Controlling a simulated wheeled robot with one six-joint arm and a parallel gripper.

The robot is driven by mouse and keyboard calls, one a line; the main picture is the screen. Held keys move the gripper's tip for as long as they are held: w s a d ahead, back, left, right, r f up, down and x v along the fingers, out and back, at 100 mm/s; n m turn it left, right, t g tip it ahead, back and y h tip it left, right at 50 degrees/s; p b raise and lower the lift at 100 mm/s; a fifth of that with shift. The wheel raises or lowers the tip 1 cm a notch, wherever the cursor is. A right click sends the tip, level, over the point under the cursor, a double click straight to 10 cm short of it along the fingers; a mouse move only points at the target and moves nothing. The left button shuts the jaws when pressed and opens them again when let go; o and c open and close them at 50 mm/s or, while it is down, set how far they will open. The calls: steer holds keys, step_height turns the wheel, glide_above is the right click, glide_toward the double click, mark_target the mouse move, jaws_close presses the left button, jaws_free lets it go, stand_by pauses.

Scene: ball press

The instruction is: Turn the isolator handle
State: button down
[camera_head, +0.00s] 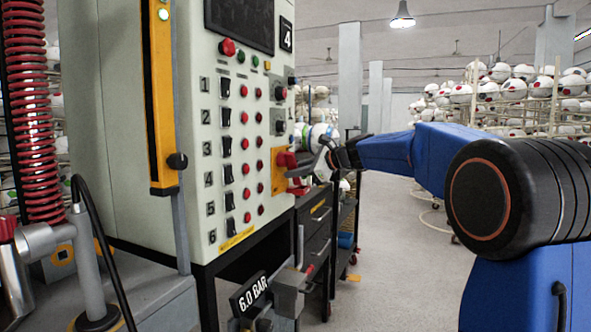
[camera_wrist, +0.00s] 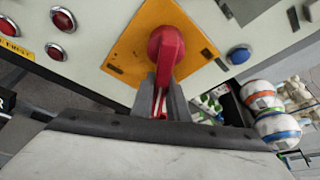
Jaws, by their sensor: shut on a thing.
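The isolator handle (camera_wrist: 165,52) is a red rotary handle on a yellow plate (camera_wrist: 125,48), mounted on the panel. In the wrist view its red grip runs down between the two grey fingers of my gripper (camera_wrist: 162,100), which is shut on it. In the head view the red handle (camera_head: 287,160) sticks out from the yellow plate (camera_head: 278,180) at the right edge of the cabinet. My gripper (camera_head: 318,163) reaches it from the right at about the same height. The handle's far end is partly hidden by the fingers.
The control cabinet (camera_head: 222,130) carries numbered rows of black switches and red buttons left of the handle. A blue button (camera_wrist: 239,54) lies beside the yellow plate. A dark drawer unit (camera_head: 313,235) stands below. Racks of balls (camera_head: 515,90) fill the back; floor between is open.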

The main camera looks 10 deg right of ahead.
steer(key=m+g, duration=0.1)
steer(key=s+a+m, duration=0.1)
steer(key=m, duration=0.1)
steer(key=shift+s+f+g+y, duration=0.15)
steer(key=shift+f+g+y, duration=0.25)
steer(key=shift+s+a+m+g+y, duration=0.35)
steer(key=shift+m+g, duration=0.25)
steer(key=shift+m, duration=0.2)
steer(key=shift+d, duration=0.1)
steer(key=c, duration=1.7)
jaws_free()
steer(key=shift+s, duration=0.1)
steer(key=v, duration=1.7)
steer(key=shift+s+d, duration=0.1)
steer(key=shift+d, duration=0.1)
